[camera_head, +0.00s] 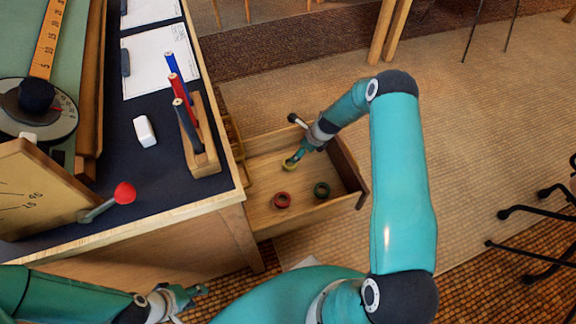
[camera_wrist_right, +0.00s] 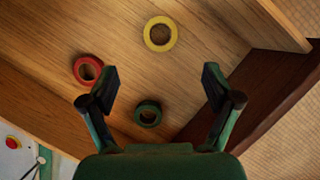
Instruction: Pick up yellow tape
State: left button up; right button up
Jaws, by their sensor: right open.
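The yellow tape (camera_wrist_right: 160,48) is a ring lying flat on the wooden drawer floor, beyond my right fingertips in the wrist view. In the head view the yellow tape (camera_head: 288,167) is partly hidden by my right gripper (camera_head: 299,156), which hangs over the open drawer. In the wrist view my right gripper (camera_wrist_right: 161,84) is open, with nothing between its fingers. My left gripper (camera_head: 194,291) is low at the left, away from the drawer and in front of the desk; whether it is open or shut is unclear.
A red tape (camera_head: 282,201) and a green tape (camera_head: 321,190) lie in the same drawer (camera_head: 345,166), whose walls surround them. The desk (camera_head: 150,180) at left bears a wooden pen holder (camera_head: 207,160), a white eraser (camera_head: 145,131) and a red-knobbed lever (camera_head: 124,193).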

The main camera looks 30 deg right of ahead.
jog(key=b, duration=0.2)
send_near(289, 165)
jog(key=shift+x, duration=0.85)
jog(key=b+x, duration=0.2)
jog(key=x, duration=0.2)
jog(key=shift+w+a+f, duration=0.15)
jog(key=shift+w+f, duration=0.1)
jog(key=shift+f, duration=0.25)
jog(key=c, duration=1.1)
